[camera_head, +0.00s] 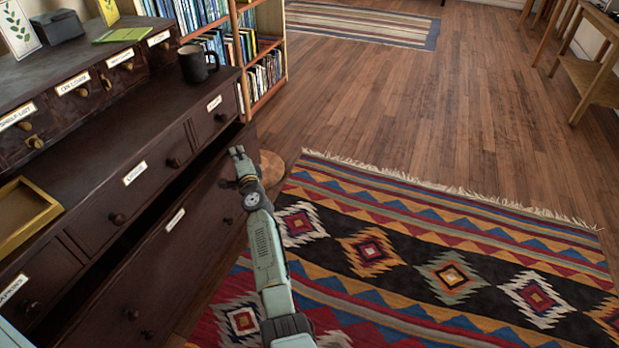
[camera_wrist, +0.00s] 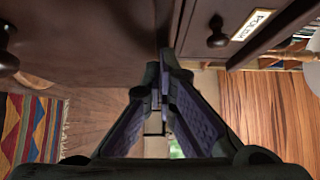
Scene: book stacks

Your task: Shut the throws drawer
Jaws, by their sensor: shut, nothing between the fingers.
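The dark wood dresser (camera_head: 150,125) stands at the left in the head view. A wide lower drawer (camera_head: 185,245) is pulled out, with a dark gap behind its top edge. Its white label is too small to read, so I cannot confirm it is the throws drawer. My gripper (camera_head: 237,153) is at the right end of that drawer's front, with its fingers together and empty. In the wrist view my gripper (camera_wrist: 164,58) points at dark wood fronts. A broad dark front (camera_wrist: 90,48) fills the upper left there; contact is not clear.
Smaller drawers with labels and knobs line the dresser above, including one with a label (camera_wrist: 252,24) in the wrist view. A dark mug (camera_head: 197,63) and a yellow tray (camera_head: 22,212) stand on it. A bookcase (camera_head: 262,70) is behind. A patterned rug (camera_head: 430,250) covers open floor.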

